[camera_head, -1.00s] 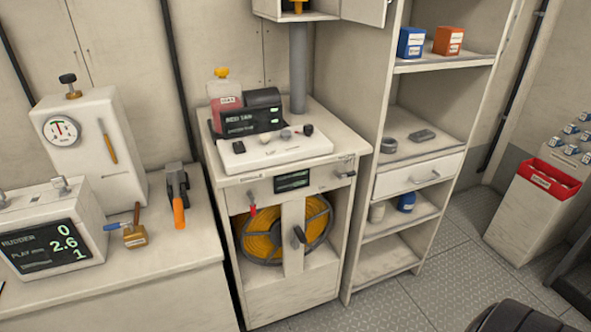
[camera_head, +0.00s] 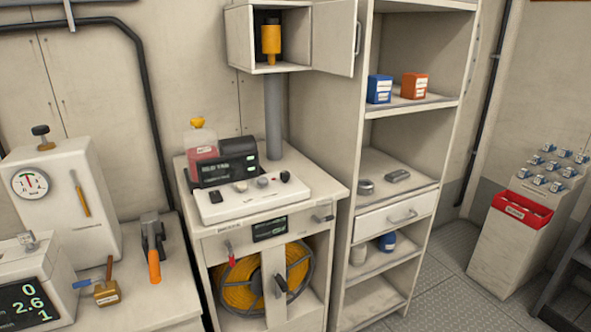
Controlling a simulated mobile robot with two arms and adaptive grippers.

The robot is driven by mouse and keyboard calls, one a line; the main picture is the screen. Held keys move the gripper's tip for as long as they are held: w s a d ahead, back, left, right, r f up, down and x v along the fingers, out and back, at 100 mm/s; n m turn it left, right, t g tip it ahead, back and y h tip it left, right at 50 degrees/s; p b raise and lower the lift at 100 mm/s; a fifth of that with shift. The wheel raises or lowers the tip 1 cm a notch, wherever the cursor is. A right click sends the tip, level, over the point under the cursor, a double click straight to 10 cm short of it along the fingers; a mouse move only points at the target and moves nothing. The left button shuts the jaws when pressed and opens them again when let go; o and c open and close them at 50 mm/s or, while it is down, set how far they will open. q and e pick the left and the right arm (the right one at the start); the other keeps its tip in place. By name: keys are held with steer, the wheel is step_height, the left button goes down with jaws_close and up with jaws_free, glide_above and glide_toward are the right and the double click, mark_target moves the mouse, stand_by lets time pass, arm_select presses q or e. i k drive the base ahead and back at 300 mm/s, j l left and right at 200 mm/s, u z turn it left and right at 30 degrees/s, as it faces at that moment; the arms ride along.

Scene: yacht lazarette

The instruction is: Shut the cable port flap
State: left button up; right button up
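I cannot pick out a part that is clearly the cable port flap. A small wall cabinet (camera_head: 240,38) at the top holds a yellow-orange cylinder (camera_head: 271,40), and its door (camera_head: 335,38) stands open to the right. Below it is a white console cabinet (camera_head: 215,245) with a small display (camera_head: 269,229), a red-handled lever (camera_head: 230,252) and a dark handle (camera_head: 281,285) on its front. A coiled yellow cable or hose (camera_head: 245,287) sits in its lower opening. Neither of my grippers is in view.
A shelf unit (camera_head: 362,200) with a drawer (camera_head: 397,215) stands right of the console. A bench (camera_head: 150,290) with instruments is on the left. A bin with a red tray (camera_head: 521,210) stands at the right. Floor (camera_head: 440,275) is clear between shelf and bin.

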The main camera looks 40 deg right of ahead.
mark_target(335, 22)
steer(key=k+l, duration=0.1)
steer(key=l, duration=1.7)
steer(key=k+l, duration=0.15)
steer(key=l, duration=1.65)
steer(key=k+u, duration=0.15)
steer(key=u, duration=0.2)
steer(key=k+u, duration=0.15)
steer(key=u, duration=0.15)
